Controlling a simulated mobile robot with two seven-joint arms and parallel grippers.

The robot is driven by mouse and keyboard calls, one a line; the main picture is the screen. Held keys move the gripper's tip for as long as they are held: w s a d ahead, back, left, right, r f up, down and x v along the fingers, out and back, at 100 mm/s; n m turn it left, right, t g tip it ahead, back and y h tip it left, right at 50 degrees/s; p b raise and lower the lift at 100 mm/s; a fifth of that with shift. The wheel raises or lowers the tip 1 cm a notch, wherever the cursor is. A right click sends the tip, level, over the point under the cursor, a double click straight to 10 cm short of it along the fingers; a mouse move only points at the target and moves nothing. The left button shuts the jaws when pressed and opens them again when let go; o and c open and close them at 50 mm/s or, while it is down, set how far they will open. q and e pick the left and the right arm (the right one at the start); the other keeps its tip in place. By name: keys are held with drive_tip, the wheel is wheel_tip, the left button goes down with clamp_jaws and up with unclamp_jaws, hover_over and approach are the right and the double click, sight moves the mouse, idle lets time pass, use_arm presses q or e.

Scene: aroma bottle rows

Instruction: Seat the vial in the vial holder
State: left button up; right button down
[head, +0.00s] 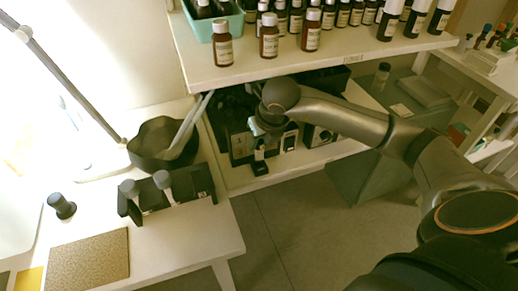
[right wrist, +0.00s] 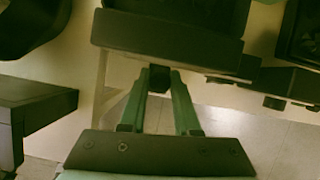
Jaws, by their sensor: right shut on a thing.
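My right gripper (head: 264,132) reaches in from the right, under the upper shelf, and points down over the lower shelf. In the right wrist view its two fingers (right wrist: 162,84) close on a small dark piece, the vial (right wrist: 159,78). Most of the vial is hidden there, and its tilt cannot be told. In the head view a small dark piece with a pale band (head: 259,156) shows just below the gripper. Dark block-like holders (head: 240,148) stand close by; which one is the vial holder cannot be told. My left gripper is not in view.
The upper shelf (head: 330,62) carries several brown bottles (head: 269,36) above my right arm. A white table (head: 200,235) at left holds a black rack (head: 180,197), a dark bowl (head: 152,150) and a cork mat (head: 90,262). Open floor lies in front.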

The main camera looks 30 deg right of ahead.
sight(260, 149)
drive_tip(key=shift+w+f, duration=0.15)
drive_tip(key=shift+f, duration=1.65)
drive_tip(key=c, duration=0.6)
unclamp_jaws()
drive_tip(key=shift+c, duration=0.2)
drive_tip(key=v, duration=0.5)
drive_tip(key=shift+r, duration=0.25)
drive_tip(key=s+a+b, duration=0.1)
drive_tip(key=s, duration=1.1)
drive_tip(key=shift+a+f, duration=0.2)
drive_tip(key=shift+a, duration=0.05)
